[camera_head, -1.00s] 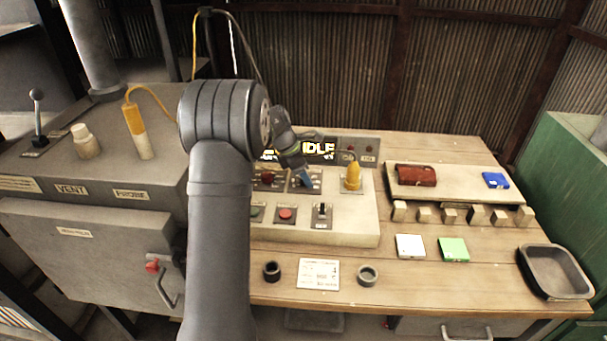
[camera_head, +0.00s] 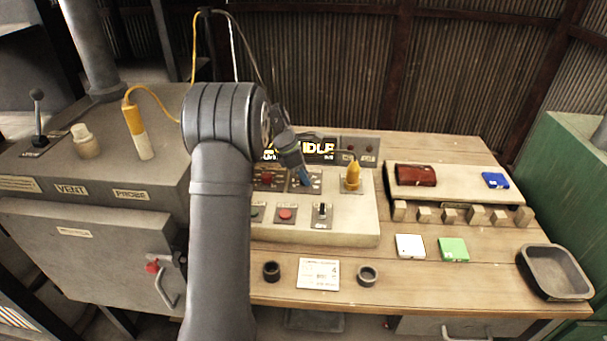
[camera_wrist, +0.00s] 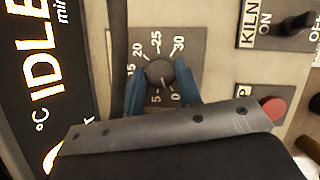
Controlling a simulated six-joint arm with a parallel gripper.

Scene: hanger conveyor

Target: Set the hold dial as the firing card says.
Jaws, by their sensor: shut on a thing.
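The hold dial, seen in the wrist view, is a round dark knob (camera_wrist: 160,72) on a grey plate marked in steps up to 30. My gripper (camera_wrist: 162,88) has its blue fingers on either side of the knob and is shut on it. A small pale mark shows on the knob's lower side, roughly toward 0 and 5, but I cannot read the exact setting. In the head view my gripper (camera_head: 304,180) is at the dial plate on the control panel. The firing card (camera_head: 319,274) lies flat on the bench; a 4 shows, and the rest is too small to read.
The display (camera_head: 318,149) reads IDLE. Two dark rings flank the card. White and green tiles, small blocks and a tray (camera_head: 553,271) lie to the right.

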